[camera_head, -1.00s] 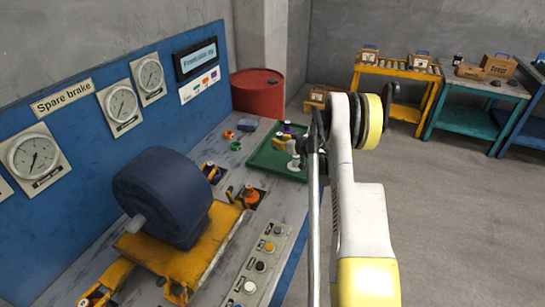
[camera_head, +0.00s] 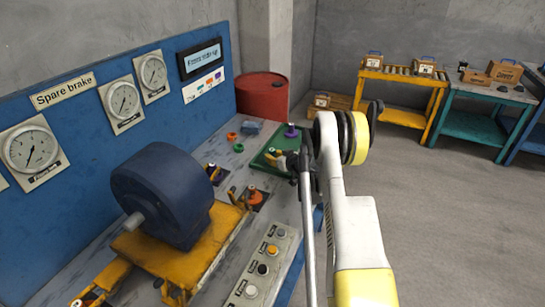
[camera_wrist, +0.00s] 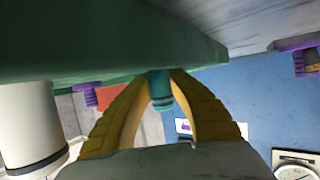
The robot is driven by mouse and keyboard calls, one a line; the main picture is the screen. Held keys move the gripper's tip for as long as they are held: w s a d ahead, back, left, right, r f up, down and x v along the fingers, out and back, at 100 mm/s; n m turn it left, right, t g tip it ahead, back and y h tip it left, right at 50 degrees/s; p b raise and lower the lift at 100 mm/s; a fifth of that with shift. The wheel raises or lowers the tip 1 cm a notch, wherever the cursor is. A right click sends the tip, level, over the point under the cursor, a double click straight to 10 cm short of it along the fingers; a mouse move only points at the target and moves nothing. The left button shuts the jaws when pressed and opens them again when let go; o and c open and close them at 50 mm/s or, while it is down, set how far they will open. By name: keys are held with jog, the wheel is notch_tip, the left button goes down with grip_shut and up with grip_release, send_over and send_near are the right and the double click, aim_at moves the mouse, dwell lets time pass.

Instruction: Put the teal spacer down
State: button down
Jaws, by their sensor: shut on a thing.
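The teal spacer (camera_wrist: 160,90) is held between the two yellow fingers of my gripper (camera_wrist: 162,98) in the wrist view, which looks upside down. The spacer's far end meets the green tray (camera_wrist: 90,38) in the picture. I cannot tell whether it touches the tray or is just clear of it. In the head view my gripper (camera_head: 278,153) is low over the tray (camera_head: 262,161), left of my arm. The spacer is too small and too covered there to make out clearly.
A purple part (camera_head: 291,131) stands at the tray's far side. Orange (camera_head: 232,136) and green (camera_head: 238,147) rings and a blue block (camera_head: 250,127) lie left of the tray. The dark blue motor (camera_head: 165,190) is nearer on the bench. A red drum (camera_head: 263,96) stands behind.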

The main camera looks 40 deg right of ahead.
jog(key=c, duration=1.3)
grip_release()
